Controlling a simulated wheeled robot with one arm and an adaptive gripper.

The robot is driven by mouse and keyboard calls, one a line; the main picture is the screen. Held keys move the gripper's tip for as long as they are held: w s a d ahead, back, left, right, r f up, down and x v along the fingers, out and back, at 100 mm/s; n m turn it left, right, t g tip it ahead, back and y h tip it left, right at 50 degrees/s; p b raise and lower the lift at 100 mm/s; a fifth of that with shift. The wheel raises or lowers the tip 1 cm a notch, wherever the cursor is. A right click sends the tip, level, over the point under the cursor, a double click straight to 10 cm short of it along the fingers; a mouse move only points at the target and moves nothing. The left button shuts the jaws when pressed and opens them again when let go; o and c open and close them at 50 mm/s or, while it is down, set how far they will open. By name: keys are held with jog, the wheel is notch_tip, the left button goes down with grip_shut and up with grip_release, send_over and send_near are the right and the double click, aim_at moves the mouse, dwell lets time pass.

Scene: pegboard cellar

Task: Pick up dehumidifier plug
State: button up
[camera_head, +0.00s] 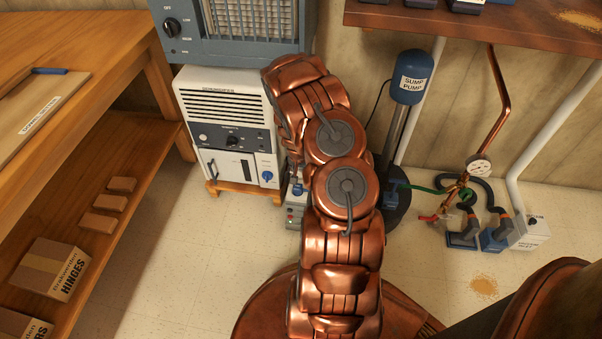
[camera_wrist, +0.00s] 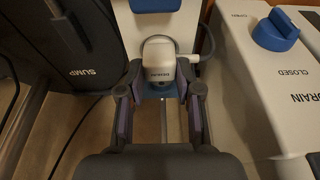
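The white dehumidifier plug (camera_wrist: 159,70), with a small dark label, shows in the wrist view between the two fingertips of my gripper (camera_wrist: 160,78). A grey cord curves away from it to the right. The fingers stand apart on both sides of the plug, with what look like narrow gaps; firm contact is not visible. A blue piece (camera_wrist: 158,91) shows just below the plug. The grey outlet box (camera_head: 295,211) shows partly at the left of my arm.
The white dehumidifier (camera_head: 226,108) stands left of my arm on a wooden base, with a blue drain knob (camera_wrist: 275,31) close right of my gripper. The dark sump pump base (camera_wrist: 85,45) is close left. A wooden bench (camera_head: 95,40) stands at far left; the left floor is clear.

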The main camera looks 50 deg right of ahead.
jog(key=shift+a+f, duration=0.1)
jog(key=shift+f, duration=0.05)
grip_shut()
notch_tip(320, 180, up, 10)
jog(key=p, duration=0.2)
jog(key=shift+p, duration=0.3)
jog(key=w+d+f+b, duration=0.2)
jog(key=w+d+b, duration=0.2)
jog(key=d+b, duration=0.2)
jog(key=shift+w+d, duration=0.15)
jog(key=shift+d, duration=0.05)
dwell(1.1)
jog(key=shift+f, duration=0.2)
